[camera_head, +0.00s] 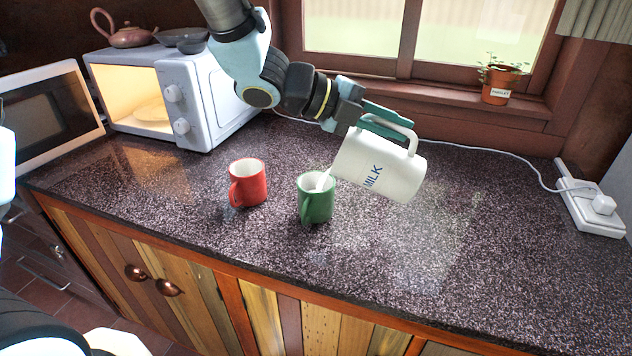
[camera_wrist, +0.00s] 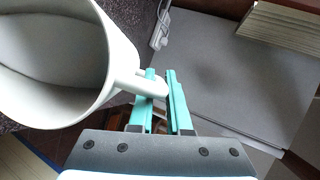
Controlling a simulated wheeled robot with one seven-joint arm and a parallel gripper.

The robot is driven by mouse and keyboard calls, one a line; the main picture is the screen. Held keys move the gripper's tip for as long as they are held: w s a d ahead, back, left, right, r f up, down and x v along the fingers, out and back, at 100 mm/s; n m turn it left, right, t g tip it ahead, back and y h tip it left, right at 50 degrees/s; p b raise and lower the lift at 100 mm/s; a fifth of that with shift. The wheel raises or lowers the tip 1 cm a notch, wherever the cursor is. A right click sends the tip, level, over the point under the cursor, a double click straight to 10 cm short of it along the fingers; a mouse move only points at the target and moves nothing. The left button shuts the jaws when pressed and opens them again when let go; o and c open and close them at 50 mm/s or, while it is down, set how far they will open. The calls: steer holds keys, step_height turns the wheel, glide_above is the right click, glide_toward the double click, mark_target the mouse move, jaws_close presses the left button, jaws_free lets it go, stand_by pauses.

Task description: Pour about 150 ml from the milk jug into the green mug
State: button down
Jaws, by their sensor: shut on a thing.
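The white milk jug (camera_head: 378,167), marked MILK, is held above the counter and tipped steeply to the left. Its spout is over the green mug (camera_head: 317,203), and a white stream (camera_head: 323,180) runs from the spout into the mug. The green mug stands upright on the counter; its milk level cannot be made out. My gripper (camera_head: 386,120) is shut on the jug's handle. In the wrist view, my gripper's teal fingers (camera_wrist: 164,100) are at the handle, and the jug (camera_wrist: 122,60) shows its open, pale inside.
A red mug (camera_head: 248,183) stands just left of the green mug. An open microwave (camera_head: 205,100) is at the back left, with a teapot (camera_head: 125,34) on top. A potted parsley (camera_head: 497,92) sits on the sill. A power strip (camera_head: 590,205) is at right.

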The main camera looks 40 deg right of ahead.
mark_target(408, 154)
steer(key=shift+w+a+r, duration=0.1)
steer(key=shift+w+r, duration=0.05)
steer(key=shift+w, duration=0.05)
stand_by(0.4)
steer(key=s+p, duration=0.1)
steer(key=s+d+f+t+y+p, duration=0.1)
steer(key=shift+s+d+f+m+p, duration=0.1)
steer(key=shift+d+f+m+p, duration=0.1)
steer(key=shift+m+p, duration=0.15)
steer(key=f, duration=0.1)
steer(key=f+t+y, duration=0.1)
steer(key=s, duration=0.1)
steer(key=shift+d+f+t, duration=0.3)
steer(key=shift+d+f, duration=0.05)
steer(key=shift+f, duration=0.05)
steer(key=shift+s+d+f+m+t+y+p, duration=0.15)
steer(key=shift+f+m+t+y+p, duration=0.15)
steer(key=shift+f+y, duration=0.3)
steer(key=shift+f, duration=0.1)
stand_by(0.6)
